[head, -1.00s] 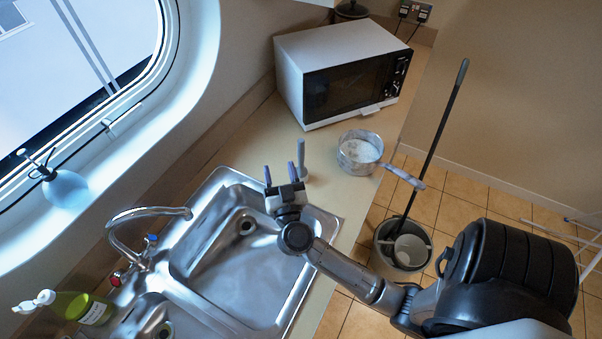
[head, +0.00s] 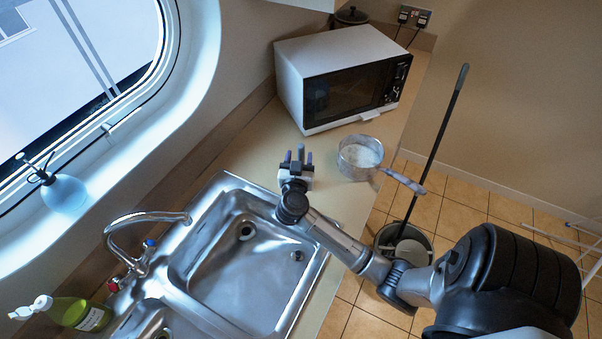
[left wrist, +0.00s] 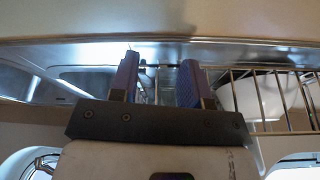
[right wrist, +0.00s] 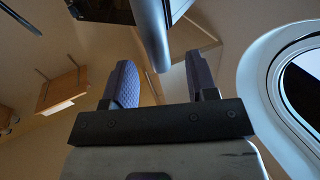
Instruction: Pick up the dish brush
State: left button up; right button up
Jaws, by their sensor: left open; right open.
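A slim grey upright handle, which looks like the dish brush (head: 301,152), stands on the counter between the sink and the microwave. Its lower part is hidden behind my right gripper in the head view. My right gripper (head: 298,160) is open, with a finger on either side of the handle in that view. In the right wrist view the grey handle (right wrist: 152,35) comes down from the top edge, ahead of the gap between the fingers; contact cannot be told. My left gripper (left wrist: 159,72) is open and empty; it shows only in the left wrist view.
The microwave (head: 340,78) stands behind the brush. A glass saucepan (head: 360,155) is to its right near the counter edge. The steel sink (head: 240,275) and tap (head: 140,225) are in front. A wire rack (left wrist: 275,100) shows in the left wrist view.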

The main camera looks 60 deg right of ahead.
jog(key=shift+p+x, duration=0.45)
jog(key=shift+x, duration=2.3)
jog(key=shift+s+f, duration=0.1)
jog(key=shift+c, duration=0.3)
grip_shut()
